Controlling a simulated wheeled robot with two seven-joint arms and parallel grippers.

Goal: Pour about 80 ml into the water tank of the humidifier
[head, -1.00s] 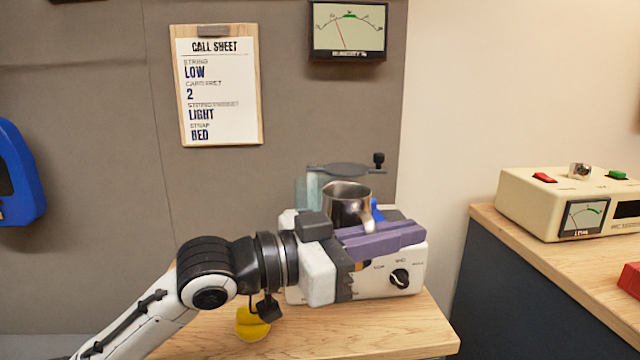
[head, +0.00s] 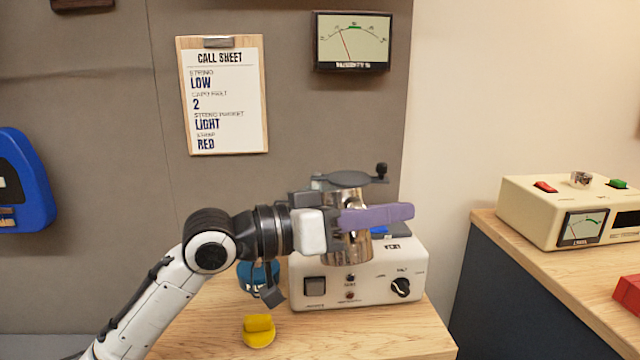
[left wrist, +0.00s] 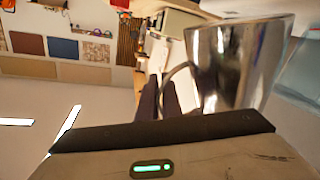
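A white humidifier box (head: 330,295) with a dial and a switch stands on the wooden bench. Its tank is mostly hidden behind the jug and my gripper; a dark grey lid-like part (head: 350,179) shows above. My left gripper (head: 375,217) has its purple fingers shut on the handle of a shiny steel jug (head: 346,248). The jug is held in front of the tank area, over the box. In the left wrist view the jug (left wrist: 240,65) and its handle (left wrist: 178,85) show beside the fingers. Its mouth and any water are hidden, and its exact tilt is unclear. My right gripper is out of view.
A yellow object (head: 258,331) and a blue round object (head: 258,274) sit on the bench (head: 210,320) beside the box. A meter (head: 352,42) and a call sheet (head: 224,97) hang behind. A cream device (head: 570,215) stands on the right counter.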

